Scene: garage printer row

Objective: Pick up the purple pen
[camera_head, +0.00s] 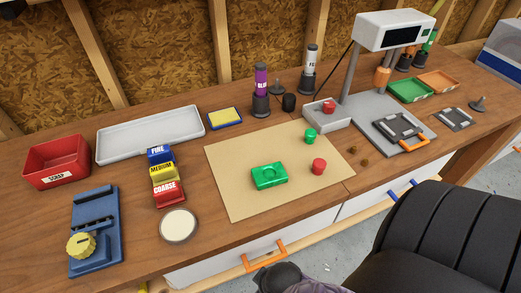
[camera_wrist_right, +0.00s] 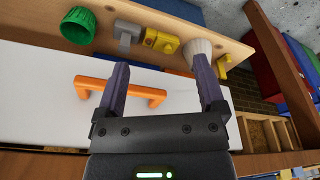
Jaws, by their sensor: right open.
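The purple pen (camera_head: 261,82) stands upright in a dark round holder (camera_head: 261,105) at the back middle of the bench in the head view. It has white lettering and a dark cap. My right gripper (camera_wrist_right: 162,78) is open and empty in the right wrist view, in front of a white drawer front (camera_wrist_right: 45,85) with an orange handle (camera_wrist_right: 150,94). The pen is not visible in that view. No jaws of my left gripper show in the head view.
A white pen (camera_head: 310,65) stands behind and right of the purple one. A yellow-and-blue pad (camera_head: 224,117) lies to its left. A scale-like stand (camera_head: 352,85) and white bin (camera_head: 322,118) are on its right. A tan mat (camera_head: 230,185) lies in front, carrying green and red parts.

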